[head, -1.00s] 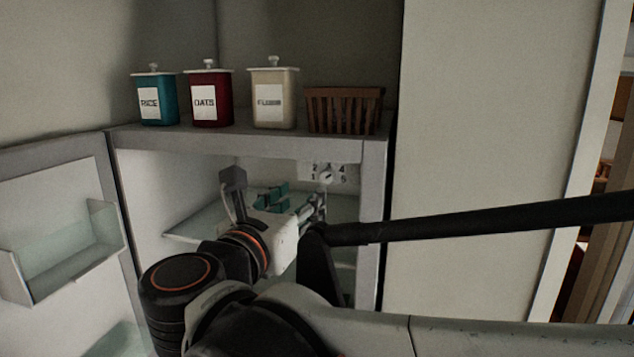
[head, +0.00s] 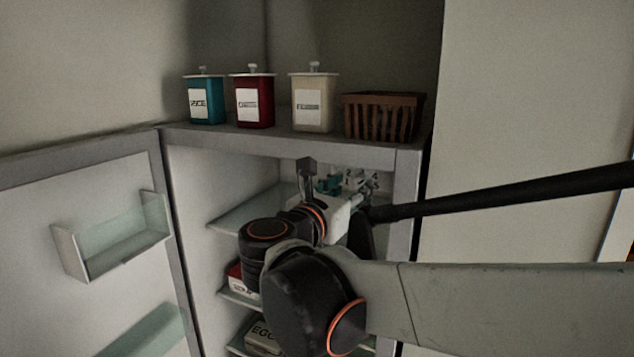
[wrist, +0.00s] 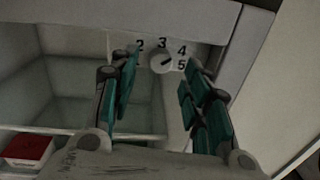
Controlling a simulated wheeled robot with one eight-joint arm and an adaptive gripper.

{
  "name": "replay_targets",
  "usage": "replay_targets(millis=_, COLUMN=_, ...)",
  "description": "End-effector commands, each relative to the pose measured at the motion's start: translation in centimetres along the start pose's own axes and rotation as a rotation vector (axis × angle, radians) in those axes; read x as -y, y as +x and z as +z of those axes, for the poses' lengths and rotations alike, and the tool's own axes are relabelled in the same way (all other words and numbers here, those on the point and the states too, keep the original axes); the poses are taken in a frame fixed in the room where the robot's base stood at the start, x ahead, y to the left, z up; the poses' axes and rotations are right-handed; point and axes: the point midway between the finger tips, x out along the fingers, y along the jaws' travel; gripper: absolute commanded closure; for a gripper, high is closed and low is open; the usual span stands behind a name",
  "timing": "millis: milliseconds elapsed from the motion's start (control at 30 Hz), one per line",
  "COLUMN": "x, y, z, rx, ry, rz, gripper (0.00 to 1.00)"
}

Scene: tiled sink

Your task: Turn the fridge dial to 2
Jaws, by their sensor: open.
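The fridge dial (wrist: 162,62) is a small round white knob on the back panel, with numbers 2, 3, 4 and 5 visible around it. Its dark mark points to the upper right, towards the 4. The place of the 1 is behind my left finger. My gripper (wrist: 162,58) is open, with teal-padded fingers on either side of the dial; whether they touch it I cannot tell. In the head view my gripper (head: 346,187) is inside the top of the open fridge (head: 290,143) and largely hides the dial.
The fridge door (head: 120,200) stands open at the left. Canisters (head: 253,103) and a brown basket (head: 383,115) stand on top of the fridge. Glass shelves (head: 235,222) lie below my gripper, with a red-topped box (wrist: 28,150) on one. The fridge's right wall is close.

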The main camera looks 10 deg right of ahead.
Motion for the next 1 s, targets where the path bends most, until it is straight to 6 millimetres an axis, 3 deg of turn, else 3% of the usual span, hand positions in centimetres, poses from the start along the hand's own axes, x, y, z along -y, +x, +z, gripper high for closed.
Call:
replay_targets(millis=200, x=0.0, y=2.2, z=0.0, rx=0.0, ry=0.0, rz=-0.001, gripper=0.56)
replay_targets(millis=567, x=-0.1, y=2.6, z=0.0, rx=0.0, ry=0.0, rz=0.001, gripper=0.56)
replay_targets(millis=767, x=-0.1, y=2.6, z=0.0, rx=0.0, ry=0.0, rz=0.001, gripper=1.0)
replay_targets(millis=1000, x=-0.1, y=2.6, z=-0.1, rx=0.0, ry=-0.008, rz=0.001, gripper=1.0)
